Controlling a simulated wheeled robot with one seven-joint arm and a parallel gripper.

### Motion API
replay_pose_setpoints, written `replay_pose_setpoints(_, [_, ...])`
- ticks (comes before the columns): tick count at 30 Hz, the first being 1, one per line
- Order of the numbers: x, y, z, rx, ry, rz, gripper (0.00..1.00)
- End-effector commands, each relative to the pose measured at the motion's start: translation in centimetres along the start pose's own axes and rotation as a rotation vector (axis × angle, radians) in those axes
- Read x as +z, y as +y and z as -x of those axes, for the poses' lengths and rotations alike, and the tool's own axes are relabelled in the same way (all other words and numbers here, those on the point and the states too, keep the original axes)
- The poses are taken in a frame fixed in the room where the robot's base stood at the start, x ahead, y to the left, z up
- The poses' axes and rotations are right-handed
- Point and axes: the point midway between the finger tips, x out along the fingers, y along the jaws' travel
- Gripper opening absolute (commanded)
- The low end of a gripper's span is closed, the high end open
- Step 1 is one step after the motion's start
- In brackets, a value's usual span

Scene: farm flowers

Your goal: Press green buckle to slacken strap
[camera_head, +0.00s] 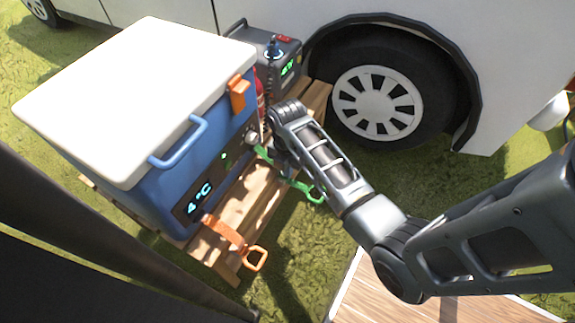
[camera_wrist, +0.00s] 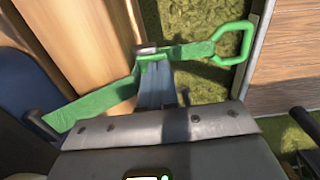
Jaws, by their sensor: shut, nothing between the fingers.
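The green strap (camera_wrist: 95,105) runs from lower left to upper right in the wrist view, ending in an open green pull loop (camera_wrist: 234,42). A small buckle (camera_wrist: 147,49) with a pale metallic edge sits on it. My gripper (camera_wrist: 154,68) is shut, its tips right at the buckle; contact cannot be told for sure. In the head view, the green strap (camera_head: 263,154) shows beside the blue cooler (camera_head: 150,192), and its loop (camera_head: 316,194) hangs past the pallet edge. My wrist hides the buckle and fingertips there.
The cooler, with a white lid (camera_head: 135,95), stands on a wooden pallet (camera_head: 255,200). An orange strap (camera_head: 225,232) lies in front. A dark power box (camera_head: 270,55) and a vehicle wheel (camera_head: 378,105) are behind. Grass is open at the right.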

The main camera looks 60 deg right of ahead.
Motion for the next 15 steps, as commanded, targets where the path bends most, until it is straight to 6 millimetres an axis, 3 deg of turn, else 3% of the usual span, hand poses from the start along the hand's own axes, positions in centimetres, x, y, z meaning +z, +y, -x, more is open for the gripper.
replay_pose_setpoints(15, [0.03, -0.13, -0.53, 0.001, 0.000, 0.000, 0.00])
